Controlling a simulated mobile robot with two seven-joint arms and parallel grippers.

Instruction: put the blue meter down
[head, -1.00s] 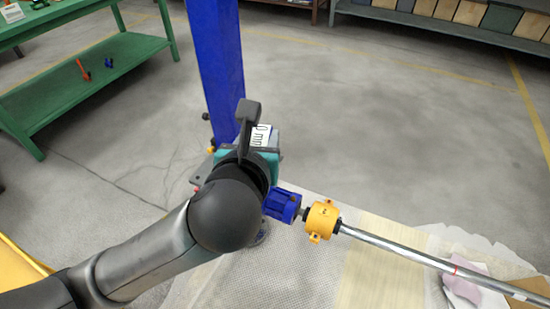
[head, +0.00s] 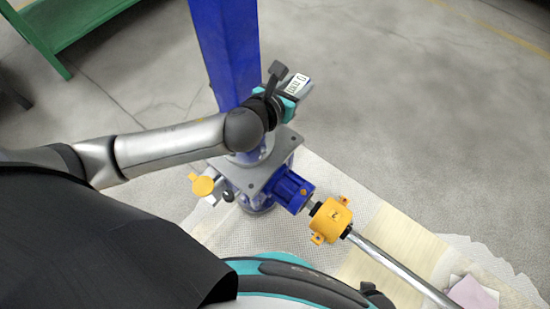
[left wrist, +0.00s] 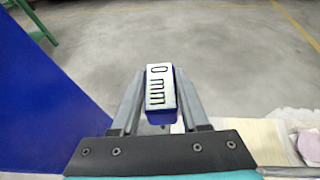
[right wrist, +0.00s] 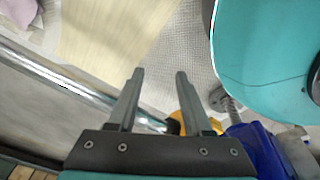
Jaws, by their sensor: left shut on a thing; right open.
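The blue meter (left wrist: 157,95) has a white face reading "0 mm" and blue sides. My left gripper (left wrist: 155,78) is shut on it, one finger on each side. In the head view the meter (head: 299,82) is held in my left gripper (head: 291,91), just right of the blue column and above the grey top plate of the screw jack (head: 262,178). The meter looks clear of the column, with floor behind it. My right gripper (right wrist: 160,74) is open and empty in the right wrist view, above the area of the shaft and mat.
The blue column (head: 227,50) rises from the jack. An orange coupling (head: 330,220) and a steel shaft (head: 400,268) extend to the lower right. A light mat (head: 375,230) lies beneath. A green table (head: 60,25) stands at top left. Grey floor at right is open.

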